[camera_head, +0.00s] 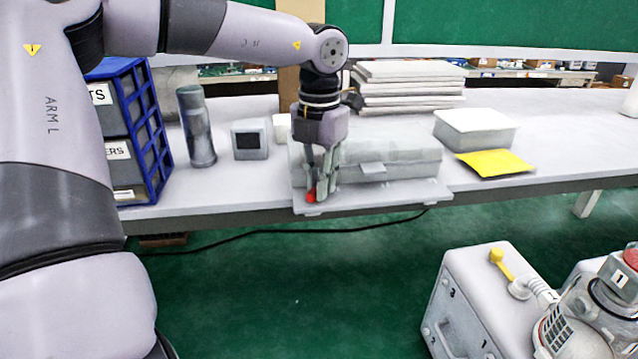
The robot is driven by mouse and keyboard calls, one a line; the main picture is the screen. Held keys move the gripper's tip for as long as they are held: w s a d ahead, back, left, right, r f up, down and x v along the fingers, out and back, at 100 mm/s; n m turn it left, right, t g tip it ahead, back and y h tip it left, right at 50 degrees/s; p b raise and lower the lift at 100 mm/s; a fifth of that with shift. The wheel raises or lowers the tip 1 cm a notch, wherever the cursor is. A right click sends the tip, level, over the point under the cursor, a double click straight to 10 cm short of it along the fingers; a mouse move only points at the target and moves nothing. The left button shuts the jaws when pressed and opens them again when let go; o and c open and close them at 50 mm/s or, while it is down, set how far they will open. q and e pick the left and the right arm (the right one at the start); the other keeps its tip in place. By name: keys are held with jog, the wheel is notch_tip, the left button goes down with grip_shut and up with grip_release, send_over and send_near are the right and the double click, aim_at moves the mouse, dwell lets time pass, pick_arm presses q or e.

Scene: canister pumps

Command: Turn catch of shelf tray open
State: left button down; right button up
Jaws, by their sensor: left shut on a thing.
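The shelf tray (400,195) is a flat light grey plate at the front edge of the long grey table, with a grey case (410,160) lying on it. A small red catch (311,196) shows at the tray's front left. My left gripper (318,192) points straight down over that spot, its fingers shut on the catch. The fingers hide part of the catch and the left end of the case. Whether the catch is turned cannot be told. My right gripper is not in view.
A blue drawer rack (150,140), a dark flask (197,126) and a small grey box with a dark screen (250,139) stand left. A white box (475,129) and a yellow sheet (495,163) lie right. A numbered canister unit (480,300) stands at lower right.

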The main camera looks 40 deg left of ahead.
pick_arm(q)
jog(key=m+b, duration=0.1)
jog(key=m, duration=0.3)
jog(key=shift+d+m, duration=0.1)
jog(key=shift+m, duration=0.2)
jog(key=m, duration=0.4)
jog(key=shift+d+r+m+b, duration=0.1)
jog(key=shift+m+b, duration=0.2)
jog(key=shift+b, duration=0.05)
jog(key=c, duration=1.6)
grip_release()
jog(key=shift+s+d, duration=0.1)
jog(key=shift+s, duration=0.05)
